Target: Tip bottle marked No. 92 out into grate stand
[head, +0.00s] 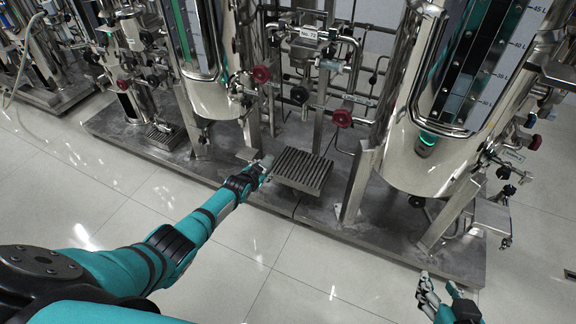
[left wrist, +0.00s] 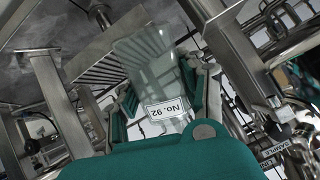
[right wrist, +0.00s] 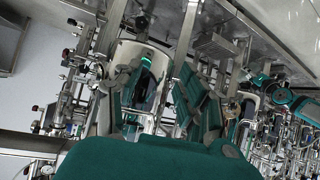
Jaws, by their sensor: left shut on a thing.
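A clear bottle with a white label reading No. 92 (left wrist: 146,56) is between the fingers of my left gripper (left wrist: 160,105) in the left wrist view. The label appears upside down there. My left gripper (head: 259,170) is shut on the bottle at the left edge of the grate stand (head: 302,170), a ridged metal plate. The grate stand (left wrist: 92,66) also shows behind the bottle in the left wrist view. The bottle is barely visible in the head view; its contents and exact tilt cannot be told. My right gripper (head: 438,298) is open and empty at the lower right.
A steel skid base (head: 370,236) carries a large shiny tank (head: 400,150) on the right and another tank (head: 208,95) on the left. Red valve handwheels (head: 342,118) and pipes stand behind the grate stand. The tiled floor (head: 330,285) in front is clear.

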